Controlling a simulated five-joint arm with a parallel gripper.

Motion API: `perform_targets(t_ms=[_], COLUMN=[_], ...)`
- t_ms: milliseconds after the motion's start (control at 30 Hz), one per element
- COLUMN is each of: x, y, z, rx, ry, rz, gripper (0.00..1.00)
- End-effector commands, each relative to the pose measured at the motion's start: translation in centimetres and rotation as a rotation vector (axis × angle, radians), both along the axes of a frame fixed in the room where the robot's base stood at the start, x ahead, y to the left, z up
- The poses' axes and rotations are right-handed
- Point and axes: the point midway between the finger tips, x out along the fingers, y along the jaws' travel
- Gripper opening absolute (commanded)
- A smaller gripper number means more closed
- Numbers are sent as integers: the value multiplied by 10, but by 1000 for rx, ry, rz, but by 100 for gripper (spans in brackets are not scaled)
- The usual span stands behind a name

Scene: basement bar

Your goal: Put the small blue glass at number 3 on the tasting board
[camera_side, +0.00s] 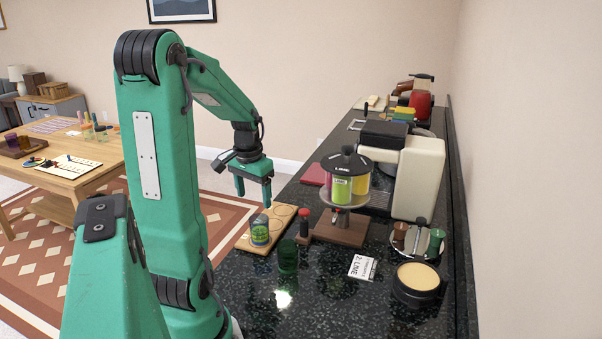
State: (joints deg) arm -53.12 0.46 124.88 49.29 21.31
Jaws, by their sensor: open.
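The wooden tasting board (285,212) lies on the dark counter, with round marks on it; their numbers are too small to read. A small glass (260,231) stands upright at the board's near end; it looks bluish with green and yellow in it. A dark green glass (288,257) stands on the counter in front of the board. My gripper (253,197) is open and empty, pointing down above the board, apart from the glass on it. I cannot tell which mark that glass stands on.
A carousel of coloured canisters (350,180) on a wooden base stands right of the board, with a red-topped stopper (304,223) beside it. A card reading "2 LIME" (362,268) lies at the front. A cream machine (418,178) and a round dark tin (418,280) stand further right.

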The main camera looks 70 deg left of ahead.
Motion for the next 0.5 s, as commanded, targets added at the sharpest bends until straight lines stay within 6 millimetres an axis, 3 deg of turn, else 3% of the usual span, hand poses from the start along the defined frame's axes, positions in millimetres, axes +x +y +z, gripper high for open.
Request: perform_targets(t_ms=[200, 500], x=[-1, -1], y=[-1, -2], z=[17, 20], rx=[1, -1], ry=[-1, 1], rz=[0, 0], gripper=[70, 70])
